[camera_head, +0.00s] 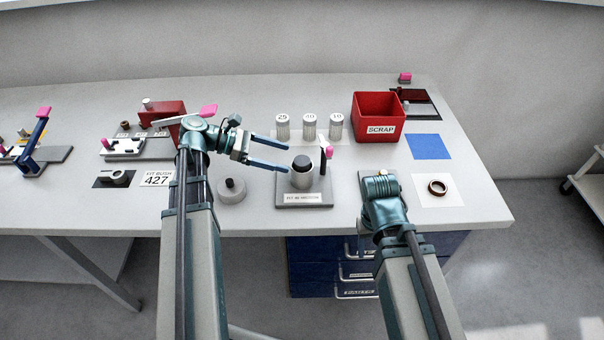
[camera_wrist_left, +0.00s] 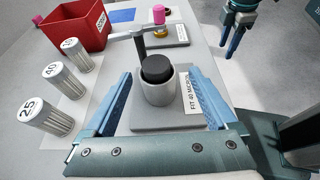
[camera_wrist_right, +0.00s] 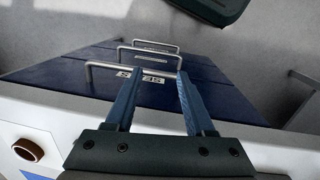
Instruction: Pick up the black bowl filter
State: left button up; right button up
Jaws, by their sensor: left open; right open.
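The black bowl filter (camera_head: 302,163) sits in a grey cylindrical bowl (camera_head: 301,181) on a plate labelled "FIT 40 MICRON" (camera_head: 303,199). In the left wrist view the black top (camera_wrist_left: 156,68) stands out of the grey bowl (camera_wrist_left: 158,92). My left gripper (camera_head: 279,157) is open, its two blue fingers pointing at the bowl from the left, one on each side in its wrist view and not visibly touching it. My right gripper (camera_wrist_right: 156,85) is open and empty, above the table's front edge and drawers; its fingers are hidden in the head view.
A red SCRAP bin (camera_head: 376,115) is at the back right. A brown ring (camera_head: 437,187) lies on a white pad at right.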

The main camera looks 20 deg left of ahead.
aim_at(300, 160)
pick_arm(q)
jog(key=shift+w+d+f+b, duration=0.3)
jog(key=shift+d+f, duration=0.1)
jog(key=shift+d, duration=0.15)
jog(key=b+x, duration=0.1)
jog(key=x, duration=0.3)
jog(key=shift+w+b, duration=0.2)
jog(key=shift+b, duration=0.1)
jog(key=shift+a, duration=0.1)
grip_shut()
